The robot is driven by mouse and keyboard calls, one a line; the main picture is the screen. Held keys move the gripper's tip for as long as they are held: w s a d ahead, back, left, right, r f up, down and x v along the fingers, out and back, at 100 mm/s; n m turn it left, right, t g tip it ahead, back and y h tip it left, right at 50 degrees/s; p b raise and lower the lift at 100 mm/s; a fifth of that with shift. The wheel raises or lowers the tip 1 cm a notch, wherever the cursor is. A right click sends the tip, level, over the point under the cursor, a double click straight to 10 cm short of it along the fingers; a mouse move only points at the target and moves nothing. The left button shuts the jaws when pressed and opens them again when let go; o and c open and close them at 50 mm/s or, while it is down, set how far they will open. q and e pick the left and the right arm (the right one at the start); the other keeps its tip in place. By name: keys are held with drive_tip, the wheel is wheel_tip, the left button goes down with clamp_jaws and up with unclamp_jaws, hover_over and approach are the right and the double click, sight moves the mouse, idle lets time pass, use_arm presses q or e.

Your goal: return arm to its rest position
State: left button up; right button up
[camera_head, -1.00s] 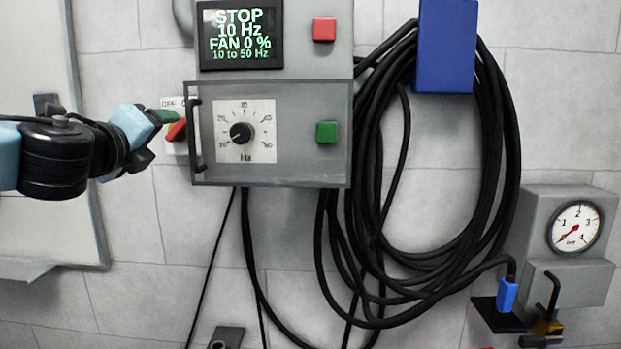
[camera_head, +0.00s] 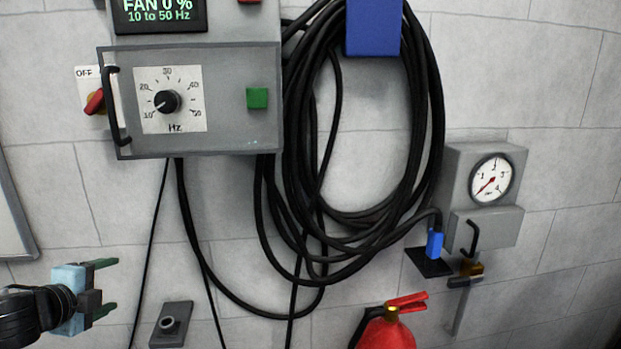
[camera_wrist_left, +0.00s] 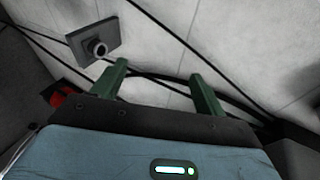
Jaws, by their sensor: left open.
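My left gripper (camera_head: 108,287) is at the lower left of the head view, its arm coming in from the left edge. Its two green fingers are apart with nothing between them. In the left wrist view the open fingers (camera_wrist_left: 158,85) point toward the wall and black cables, touching nothing that I can see. The red rotary switch (camera_head: 95,102) is on the left side of the grey control box (camera_head: 226,138), well above the gripper. My right gripper is not in view.
A grey wall socket plate (camera_head: 172,324) is right of the gripper; it also shows in the wrist view (camera_wrist_left: 80,38). Black cables (camera_head: 290,200) hang from a blue holder (camera_head: 373,28). A gauge box (camera_head: 484,195) and a red extinguisher (camera_head: 388,333) are further right.

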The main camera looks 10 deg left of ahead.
use_arm(q)
drive_tip(key=s+d+f+n+g+h, duration=0.1)
drive_tip(key=s+d+f+n, duration=0.15)
drive_tip(key=s+f, duration=0.4)
drive_tip(key=s+d+f+n+g, duration=0.1)
drive_tip(key=s+d+f+n, duration=0.2)
drive_tip(key=f, duration=0.7)
drive_tip(key=s+d+f+n+g+h, duration=0.15)
drive_tip(key=s+d+f, duration=0.25)
drive_tip(key=f, duration=0.5)
drive_tip(key=s+d+f+n, duration=0.4)
drive_tip(key=s+d+f, duration=0.1)
drive_tip(key=s+d, duration=0.4)
drive_tip(key=s+d+f+n, duration=0.4)
drive_tip(key=s+d+f, duration=0.1)
drive_tip(key=s+d, duration=0.4)
drive_tip(key=shift+f+g+h+p, duration=0.35)
drive_tip(key=shift+p, duration=0.1)
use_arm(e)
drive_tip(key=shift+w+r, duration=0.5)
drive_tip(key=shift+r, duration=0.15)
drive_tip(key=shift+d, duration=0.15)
use_arm(q)
drive_tip(key=shift+c, duration=0.3)
